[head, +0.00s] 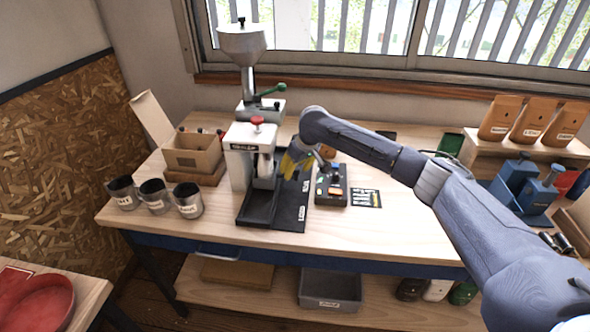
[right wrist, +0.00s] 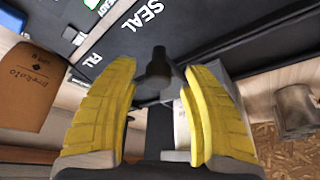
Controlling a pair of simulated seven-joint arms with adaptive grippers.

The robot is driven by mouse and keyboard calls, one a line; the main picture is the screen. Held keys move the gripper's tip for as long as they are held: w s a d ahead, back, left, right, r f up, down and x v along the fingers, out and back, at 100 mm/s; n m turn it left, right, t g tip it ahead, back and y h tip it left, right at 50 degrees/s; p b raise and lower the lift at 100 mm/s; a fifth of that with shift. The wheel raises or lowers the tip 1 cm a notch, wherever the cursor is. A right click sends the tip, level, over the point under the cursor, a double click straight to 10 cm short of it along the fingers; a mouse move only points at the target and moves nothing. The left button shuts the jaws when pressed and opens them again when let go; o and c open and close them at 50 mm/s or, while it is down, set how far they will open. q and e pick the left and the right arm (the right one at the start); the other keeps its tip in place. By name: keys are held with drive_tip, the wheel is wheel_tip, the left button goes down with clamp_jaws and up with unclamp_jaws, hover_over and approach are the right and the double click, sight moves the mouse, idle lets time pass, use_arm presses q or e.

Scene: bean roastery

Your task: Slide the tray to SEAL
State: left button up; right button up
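The black tray (head: 258,208), with a raised rim, sits at the front of the white press. A black board (head: 290,212) with a small white label lies beside it, to its right. In the right wrist view the black surface carries the words SEAL (right wrist: 140,20) and FILL (right wrist: 90,58), and READY partly shows. My right gripper (head: 297,162) is beside the press, above the board. Its yellow fingers are apart, with a dark knob (right wrist: 157,65) showing between their tips and gaps on both sides. I cannot tell how the knob joins the tray. My left gripper is out of view.
The white press (head: 240,160) has a red knob on top. Cups (head: 154,197) and an open cardboard box (head: 192,155) stand left. A dark caddy (head: 331,190) stands close right of the board. A brown bag (right wrist: 32,88) shows in the right wrist view. The front right tabletop is clear.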

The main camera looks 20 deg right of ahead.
drive_tip(key=shift+d, duration=0.1)
drive_tip(key=shift+r, duration=0.2)
drive_tip(key=v, duration=1.1)
drive_tip(key=shift+s+r, duration=0.2)
drive_tip(key=shift+r, duration=0.05)
